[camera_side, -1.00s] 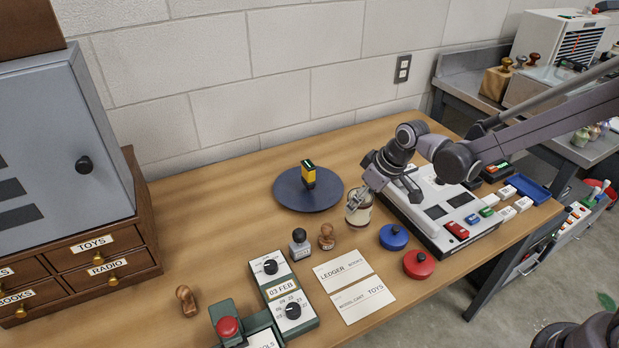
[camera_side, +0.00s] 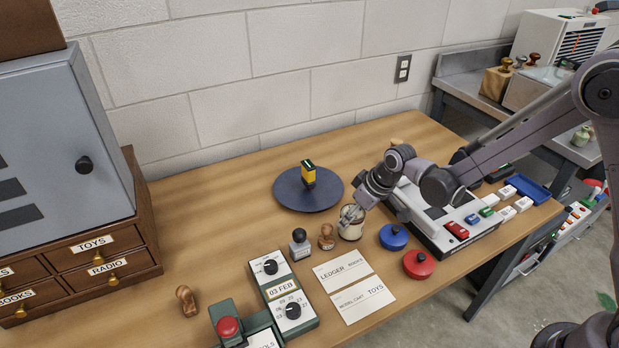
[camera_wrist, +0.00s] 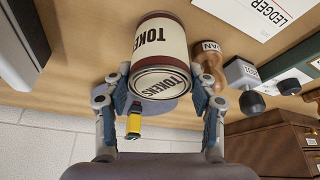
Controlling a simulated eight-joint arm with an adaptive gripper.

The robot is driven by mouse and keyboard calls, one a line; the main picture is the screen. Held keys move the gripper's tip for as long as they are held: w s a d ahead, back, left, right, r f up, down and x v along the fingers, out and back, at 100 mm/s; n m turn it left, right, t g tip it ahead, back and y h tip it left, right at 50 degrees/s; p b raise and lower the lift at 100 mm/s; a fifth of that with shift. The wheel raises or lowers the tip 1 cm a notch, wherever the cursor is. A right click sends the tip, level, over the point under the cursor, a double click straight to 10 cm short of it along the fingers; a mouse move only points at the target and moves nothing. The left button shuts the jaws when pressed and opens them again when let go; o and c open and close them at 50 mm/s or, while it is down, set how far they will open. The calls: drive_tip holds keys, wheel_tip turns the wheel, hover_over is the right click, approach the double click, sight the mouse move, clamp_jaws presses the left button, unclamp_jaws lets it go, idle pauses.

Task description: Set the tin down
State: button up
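The tin is a cream-labelled can with dark red-brown rims and the word TOKENS on its side and lid. It stands upright on or just above the wooden table, right of the small wooden stamp, in the side view (camera_side: 350,230). The tin fills the upper middle of the wrist view (camera_wrist: 160,45), lid towards the camera. My gripper (camera_side: 352,213) comes down on it from the upper right. In the wrist view my gripper's two fingers (camera_wrist: 160,88) sit on either side of the lid end, closed about the tin. Whether its base touches the table is hard to tell.
A wooden stamp (camera_side: 327,238) stands close left of the tin, with a black-knobbed stamp (camera_side: 300,243) beyond. A blue round pad (camera_side: 393,237) and red one (camera_side: 419,264) lie right. Behind is a dark turntable (camera_side: 290,195) bearing a yellow-black item. Cards (camera_side: 350,285) lie in front.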

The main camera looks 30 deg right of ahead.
drive_tip(key=o, duration=0.4)
drive_tip(key=v, duration=1.3)
drive_tip(key=s+d+r+m+t, duration=0.1)
drive_tip(key=s+d, duration=0.1)
drive_tip(key=s, duration=0.3)
drive_tip(key=s+d+r+m+t+h, duration=0.1)
drive_tip(key=s+d+r+m, duration=0.1)
drive_tip(key=s, duration=0.3)
drive_tip(key=s+d+r+m+t, duration=0.1)
drive_tip(key=s+d+r, duration=0.1)
drive_tip(key=s+d, duration=0.2)
drive_tip(key=shift+s+r+m+h, duration=0.2)
drive_tip(key=shift+s+m+h, duration=0.15)
drive_tip(key=shift+s, duration=0.75)
